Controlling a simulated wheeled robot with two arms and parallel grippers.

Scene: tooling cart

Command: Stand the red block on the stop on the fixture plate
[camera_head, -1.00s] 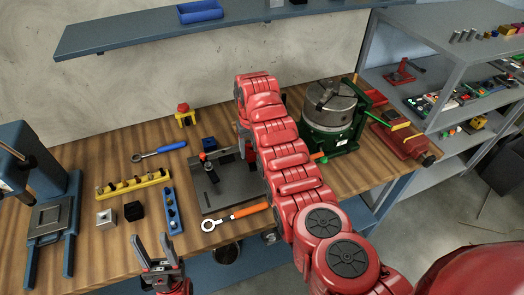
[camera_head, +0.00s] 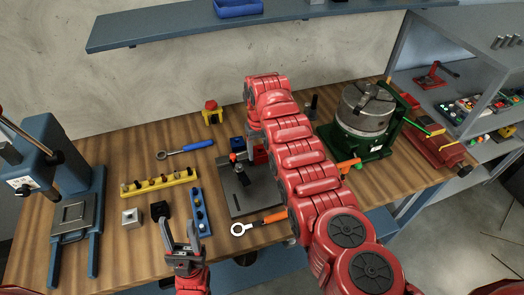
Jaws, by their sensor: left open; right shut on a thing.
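The dark grey fixture plate (camera_head: 238,203) lies on the bench in the middle, with a small clamp with a red knob (camera_head: 233,157) on it. A blue block (camera_head: 238,144) stands at the plate's back edge. My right gripper (camera_head: 257,150) points down over the plate's back right part. It is shut on a red block (camera_head: 260,155), partly hidden by the wrist. I cannot tell whether the block touches anything below, and I cannot clearly make out the stop. My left gripper (camera_head: 179,229) is open and empty near the bench's front edge, left of the plate.
An orange-handled wrench (camera_head: 260,222) lies in front of the plate. A blue holder (camera_head: 200,214), black block (camera_head: 159,210) and yellow rack (camera_head: 160,182) are to the left. A green-based chuck (camera_head: 362,108) stands right. My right forearm covers the bench right of the plate.

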